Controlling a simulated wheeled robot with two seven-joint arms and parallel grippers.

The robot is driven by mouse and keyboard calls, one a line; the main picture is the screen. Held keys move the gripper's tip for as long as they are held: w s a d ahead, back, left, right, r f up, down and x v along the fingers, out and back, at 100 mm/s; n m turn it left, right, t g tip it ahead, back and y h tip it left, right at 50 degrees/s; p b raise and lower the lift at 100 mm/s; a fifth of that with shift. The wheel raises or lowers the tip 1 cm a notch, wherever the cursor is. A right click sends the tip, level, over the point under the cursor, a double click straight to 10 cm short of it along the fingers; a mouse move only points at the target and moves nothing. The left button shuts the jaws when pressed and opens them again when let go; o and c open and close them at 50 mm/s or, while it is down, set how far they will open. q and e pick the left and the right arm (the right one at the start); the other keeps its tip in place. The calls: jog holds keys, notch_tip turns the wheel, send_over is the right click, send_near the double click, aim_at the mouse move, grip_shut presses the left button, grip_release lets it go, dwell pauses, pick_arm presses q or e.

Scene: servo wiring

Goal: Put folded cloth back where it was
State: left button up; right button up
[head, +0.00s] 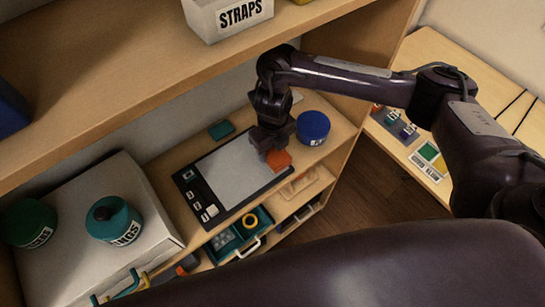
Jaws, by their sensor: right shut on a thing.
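My right gripper (270,146) reaches down over the shelf from the right. It is shut on a small orange block-like thing (280,160), which appears to be the folded cloth. The orange thing is at the right part of a black device with a grey panel (225,172). I cannot tell whether it touches the panel or hangs just above it. The fingers partly hide it. My left gripper is not in view.
A blue round container (313,127) stands close right of the gripper. A small teal item (221,130) lies behind the panel. A white box (60,215) bears teal containers at left. The upper shelf (120,85) overhangs, with a STRAPS bin (228,14).

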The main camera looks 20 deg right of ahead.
aim_at(272, 150)
notch_tip(272, 150, down, 4)
jog(key=shift+s+f+b, duration=0.1)
jog(key=shift+b, duration=0.5)
jog(key=o, duration=0.9)
jog(key=shift+r+p, duration=1.05)
jog(key=shift+r, duration=2.75)
